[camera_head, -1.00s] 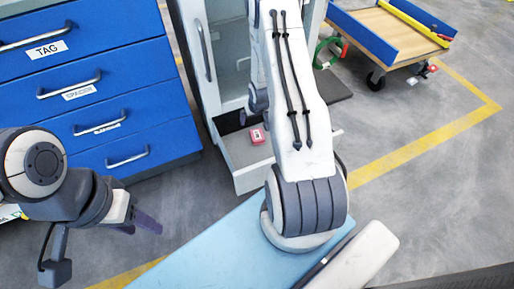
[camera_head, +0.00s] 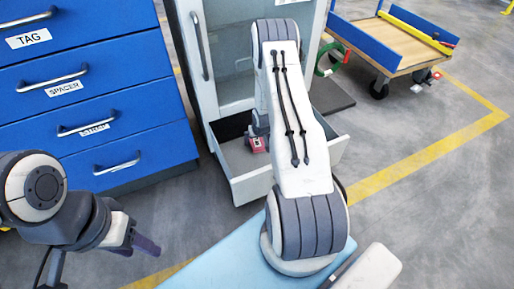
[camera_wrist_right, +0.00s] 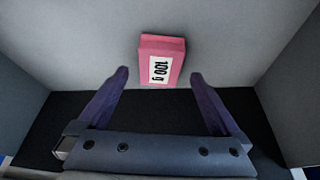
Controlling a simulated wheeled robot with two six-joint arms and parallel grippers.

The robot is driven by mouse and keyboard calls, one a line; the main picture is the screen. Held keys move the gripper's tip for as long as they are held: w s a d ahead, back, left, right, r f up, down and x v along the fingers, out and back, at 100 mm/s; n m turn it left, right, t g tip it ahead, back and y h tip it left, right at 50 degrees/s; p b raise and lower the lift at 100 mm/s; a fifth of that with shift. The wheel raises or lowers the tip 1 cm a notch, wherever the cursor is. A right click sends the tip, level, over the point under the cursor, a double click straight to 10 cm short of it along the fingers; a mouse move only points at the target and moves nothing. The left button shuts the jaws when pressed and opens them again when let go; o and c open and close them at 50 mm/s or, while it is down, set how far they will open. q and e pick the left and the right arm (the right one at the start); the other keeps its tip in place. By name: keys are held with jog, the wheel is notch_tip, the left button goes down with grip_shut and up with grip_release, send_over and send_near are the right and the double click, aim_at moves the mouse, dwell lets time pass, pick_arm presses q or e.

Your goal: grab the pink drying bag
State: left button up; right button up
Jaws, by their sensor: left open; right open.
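The pink drying bag (camera_head: 257,146), a small box-like packet with a white "100 g" label, lies in the open bottom drawer (camera_head: 277,183) of the grey cabinet. In the right wrist view the bag (camera_wrist_right: 162,60) is between and just ahead of the fingertips of my right gripper (camera_wrist_right: 160,75). That gripper is open, with a gap on both sides of the bag. In the head view my right arm hides most of this gripper. My left gripper (camera_head: 147,247) is open and empty at the lower left, away from the bag.
A blue drawer cabinet (camera_head: 95,110) is to the left. A light-blue surface (camera_head: 225,262) lies in front. A wooden cart (camera_head: 400,40) stands at the back right, with open floor before it.

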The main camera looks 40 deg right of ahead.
jog(key=shift+x, duration=1)
jog(key=shift+r, duration=0.1)
jog(key=c, duration=1.5)
jog(key=shift+r, duration=0.1)
